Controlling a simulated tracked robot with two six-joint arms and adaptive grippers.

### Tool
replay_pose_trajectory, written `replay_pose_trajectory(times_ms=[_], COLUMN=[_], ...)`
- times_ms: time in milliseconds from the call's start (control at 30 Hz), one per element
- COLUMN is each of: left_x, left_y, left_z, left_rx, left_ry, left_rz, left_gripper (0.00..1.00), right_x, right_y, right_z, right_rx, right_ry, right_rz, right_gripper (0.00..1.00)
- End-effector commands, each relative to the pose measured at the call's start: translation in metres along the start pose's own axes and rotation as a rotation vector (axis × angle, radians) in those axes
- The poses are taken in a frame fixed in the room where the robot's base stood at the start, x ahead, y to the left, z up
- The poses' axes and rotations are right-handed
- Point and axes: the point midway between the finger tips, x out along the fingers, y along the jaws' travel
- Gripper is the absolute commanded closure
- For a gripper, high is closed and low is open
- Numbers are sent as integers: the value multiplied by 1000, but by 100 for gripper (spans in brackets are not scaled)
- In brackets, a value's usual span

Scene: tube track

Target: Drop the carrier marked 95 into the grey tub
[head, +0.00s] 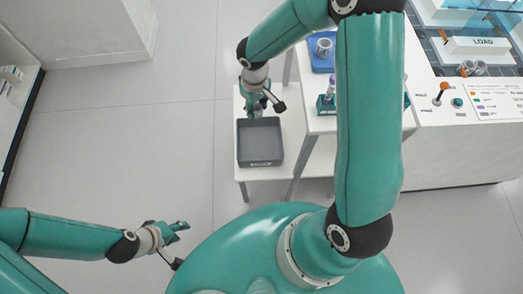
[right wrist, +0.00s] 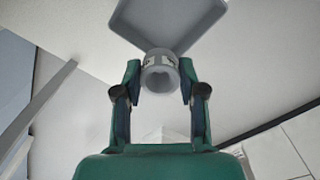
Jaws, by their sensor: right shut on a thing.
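The grey tub (head: 261,157) is an empty rectangular tray on a low white shelf in the head view; it also shows at the top of the right wrist view (right wrist: 172,22). My right gripper (head: 259,107) is at the tub's far edge. In the right wrist view its fingers (right wrist: 161,78) are shut on a grey cylindrical carrier (right wrist: 160,70) with a pale marked band. The number on it is too small to read. The carrier appears in front of the tub's edge in that view. My left gripper (head: 179,231) is open and empty over the floor at lower left.
A higher white table right of the tub bears a blue tray (head: 321,62) with a carrier and a green rack (head: 325,106) with a purple-topped tube. The floor at left is clear.

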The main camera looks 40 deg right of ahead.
Motion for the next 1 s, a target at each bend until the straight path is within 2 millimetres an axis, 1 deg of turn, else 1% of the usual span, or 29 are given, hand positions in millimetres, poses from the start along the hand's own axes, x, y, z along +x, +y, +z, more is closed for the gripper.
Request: replay_pose_trajectory(times_ms=[33,100,200,300,433,533,900,1000], left_x=[28,43,57,65,69,73,102,107], left_y=[-10,-15,-21,-23,-25,-26,-37,-39], left_z=[0,0,-1,-1,-1,-1,-1,-1], left_rx=[0,0,0,0,0,0,0,0], left_ry=[0,0,1,1,1,1,1,1], left_rz=[0,0,0,0,0,0,0,0], left_gripper=[60,60,60,60,60,60,60,60], right_x=[20,25,29,30,31,36,76,84], right_y=[4,7,9,11,11,11,10,10], right_z=[2,6,10,13,15,15,15,15], right_rx=[-10,-28,-50,-65,-73,-75,-76,-76], right_ry=[3,3,3,3,3,2,2,2], right_rz=[-2,-8,-16,-22,-26,-27,-26,-26], right_gripper=[79,79,79,79,79,79,79,79])
